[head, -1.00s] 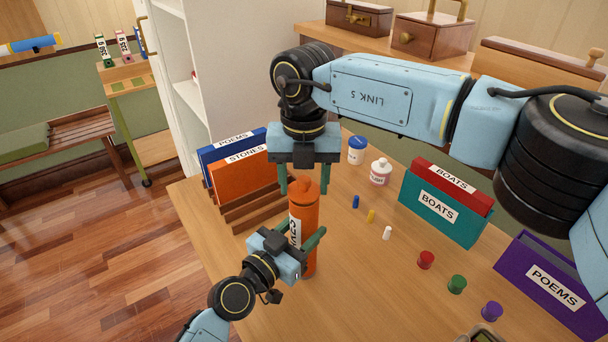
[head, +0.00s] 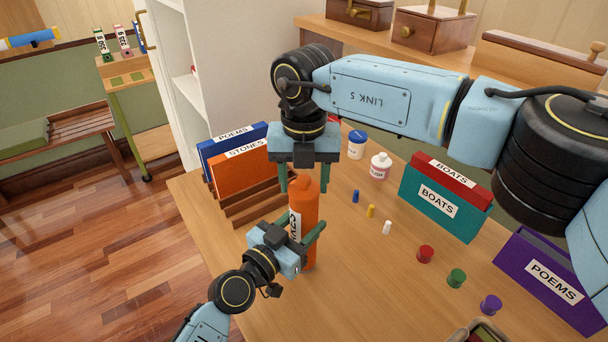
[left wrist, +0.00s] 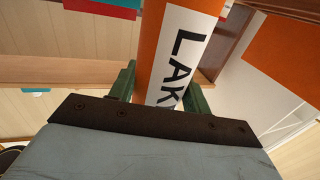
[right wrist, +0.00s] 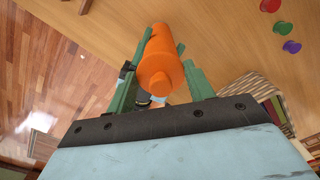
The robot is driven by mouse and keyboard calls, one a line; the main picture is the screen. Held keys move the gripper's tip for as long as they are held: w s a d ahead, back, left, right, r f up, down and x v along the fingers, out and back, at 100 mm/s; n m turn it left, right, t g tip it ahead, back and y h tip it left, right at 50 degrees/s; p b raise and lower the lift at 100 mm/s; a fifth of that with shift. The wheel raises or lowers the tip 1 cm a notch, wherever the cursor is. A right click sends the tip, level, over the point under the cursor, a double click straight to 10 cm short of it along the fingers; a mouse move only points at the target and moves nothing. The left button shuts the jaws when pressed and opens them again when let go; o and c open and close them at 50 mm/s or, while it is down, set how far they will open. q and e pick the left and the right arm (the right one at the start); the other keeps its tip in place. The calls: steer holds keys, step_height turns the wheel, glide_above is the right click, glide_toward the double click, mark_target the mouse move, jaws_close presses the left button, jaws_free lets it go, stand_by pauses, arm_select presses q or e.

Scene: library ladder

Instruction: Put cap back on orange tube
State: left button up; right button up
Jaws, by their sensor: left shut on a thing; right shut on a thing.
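The orange tube (head: 305,215) stands upright with a white label, near the table's left part. My left gripper (head: 298,237) is shut around its middle from the front. The left wrist view shows the tube's orange body (left wrist: 180,25) and part of its lettering between the fingers. An orange cap (head: 303,183) with a narrower knob sits at the tube's top, in line with it. My right gripper (head: 303,190) points down from above and is shut on the cap; the cap also shows in the right wrist view (right wrist: 158,72). Whether the cap is fully seated, I cannot tell.
Orange and blue books (head: 240,165) stand in a wooden rack just left of the tube. Small bottles (head: 380,166), small pegs and red, green and purple caps (head: 456,278) lie to the right. Teal and purple book boxes (head: 440,205) stand farther right.

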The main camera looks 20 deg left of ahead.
steer(key=shift+f, duration=0.1)
steer(key=o, duration=1)
step_height(320, 180, up, 12)
steer(key=shift+r, duration=0.1)
arm_select(q)
steer(key=o, duration=1.4)
steer(key=shift+o, duration=0.2)
